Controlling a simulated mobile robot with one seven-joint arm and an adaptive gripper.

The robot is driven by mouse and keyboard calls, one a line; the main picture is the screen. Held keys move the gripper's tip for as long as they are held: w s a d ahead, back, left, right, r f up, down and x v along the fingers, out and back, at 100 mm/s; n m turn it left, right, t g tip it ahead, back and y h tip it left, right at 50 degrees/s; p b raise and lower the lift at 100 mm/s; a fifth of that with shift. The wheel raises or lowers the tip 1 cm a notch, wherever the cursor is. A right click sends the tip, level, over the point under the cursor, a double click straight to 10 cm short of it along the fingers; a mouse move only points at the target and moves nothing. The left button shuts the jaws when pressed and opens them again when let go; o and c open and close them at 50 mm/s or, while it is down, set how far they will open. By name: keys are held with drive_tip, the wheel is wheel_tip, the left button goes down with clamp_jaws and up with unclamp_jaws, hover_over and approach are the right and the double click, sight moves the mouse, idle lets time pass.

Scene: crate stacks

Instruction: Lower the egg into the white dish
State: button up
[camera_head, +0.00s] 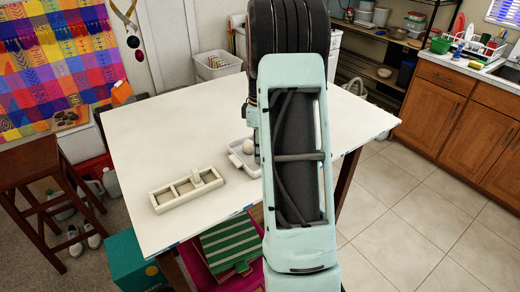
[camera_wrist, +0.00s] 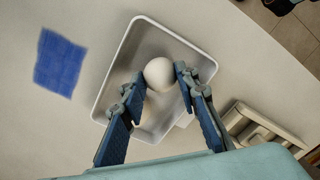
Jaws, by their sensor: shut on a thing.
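The white egg (camera_wrist: 160,74) sits between the two fingertips of my gripper (camera_wrist: 160,80) in the wrist view. My gripper is shut on it. The white dish (camera_wrist: 112,82), a shallow rectangular tray, lies on the table under the egg, and the egg shows over its inside. In the head view the egg (camera_head: 248,146) appears at the dish (camera_head: 236,161), just left of my arm, which hides the dish's right part and my fingers. I cannot tell whether the egg touches the dish floor.
A cream compartmented box (camera_head: 178,203) stands on the white table (camera_head: 150,135) left of the dish; it also shows in the wrist view (camera_wrist: 238,120). A blue square (camera_wrist: 59,63) lies on the table in the wrist view. The table's left part is clear.

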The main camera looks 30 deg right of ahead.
drive_tip(key=shift+f+b, duration=0.3)
drive_tip(key=shift+f, duration=0.25)
drive_tip(key=o, duration=0.8)
wheel_tip(320, 180, up, 12)
drive_tip(key=shift+r, duration=0.1)
idle(0.4)
